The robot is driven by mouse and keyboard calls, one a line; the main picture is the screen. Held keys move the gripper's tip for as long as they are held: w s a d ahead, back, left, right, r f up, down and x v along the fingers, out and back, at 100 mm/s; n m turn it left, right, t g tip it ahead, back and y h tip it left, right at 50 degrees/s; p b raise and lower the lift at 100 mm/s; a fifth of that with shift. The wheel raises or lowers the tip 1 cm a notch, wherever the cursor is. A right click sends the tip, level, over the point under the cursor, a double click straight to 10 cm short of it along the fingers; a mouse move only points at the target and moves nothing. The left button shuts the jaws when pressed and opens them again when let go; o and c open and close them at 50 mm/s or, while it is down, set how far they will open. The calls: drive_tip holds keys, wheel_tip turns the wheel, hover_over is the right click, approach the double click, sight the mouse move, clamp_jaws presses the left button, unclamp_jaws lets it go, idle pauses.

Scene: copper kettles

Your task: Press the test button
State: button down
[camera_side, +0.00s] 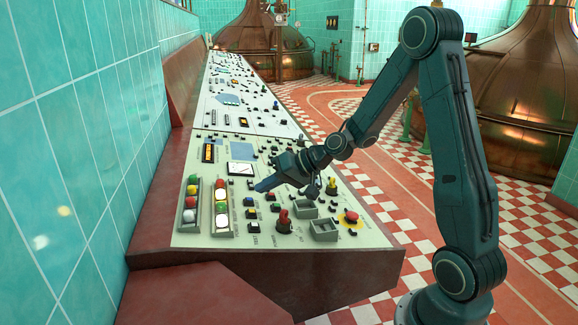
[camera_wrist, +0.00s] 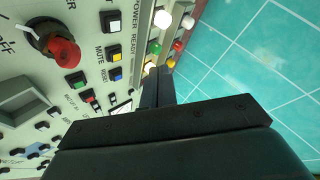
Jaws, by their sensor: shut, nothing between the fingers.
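The control panel (camera_side: 190,228) carries rows of small square buttons. A button (camera_side: 253,227) near its front edge has a small label in front of it that seems to read TEST, though it is too small to be sure. In the wrist view a white-capped button (camera_wrist: 112,21) sits at the top, with yellow (camera_wrist: 115,55) and blue (camera_wrist: 111,74) buttons below it; I cannot tell which one is the test button. My gripper (camera_side: 260,186) is shut and empty, above the panel and behind the front button rows. Its dark fingers also show in the wrist view (camera_wrist: 157,76), apart from the white-capped button.
A red rotary knob (camera_side: 284,221) stands up right of the front buttons. A red mushroom button (camera_side: 351,216) on yellow and two grey recessed boxes lie further right. Columns of coloured lamps (camera_side: 222,207) stand left. A tiled wall (camera_side: 70,150) borders the panel's left side.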

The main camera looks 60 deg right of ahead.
drive_tip(key=shift+w+a+f, duration=0.2)
drive_tip(key=shift+f, duration=1.1)
drive_tip(key=shift+w+a+f, duration=0.2)
drive_tip(key=shift+f, duration=1.1)
drive_tip(key=shift+w+a+f, duration=0.2)
drive_tip(key=shift+f, duration=1.1)
drive_tip(key=shift+f, duration=0.15)
drive_tip(key=shift+f, duration=0.3)
drive_tip(key=shift+w+a+f, duration=0.1)
drive_tip(key=shift+f, duration=0.25)
drive_tip(key=shift+r, duration=0.8)
idle(0.4)
drive_tip(key=shift+s+d+r, duration=0.15)
drive_tip(key=shift+r, duration=0.65)
drive_tip(key=shift+s+d+r, duration=0.2)
drive_tip(key=shift+r, duration=0.65)
drive_tip(key=shift+s+d+r, duration=0.15)
drive_tip(key=shift+r, duration=0.65)
drive_tip(key=shift+a, duration=0.1)
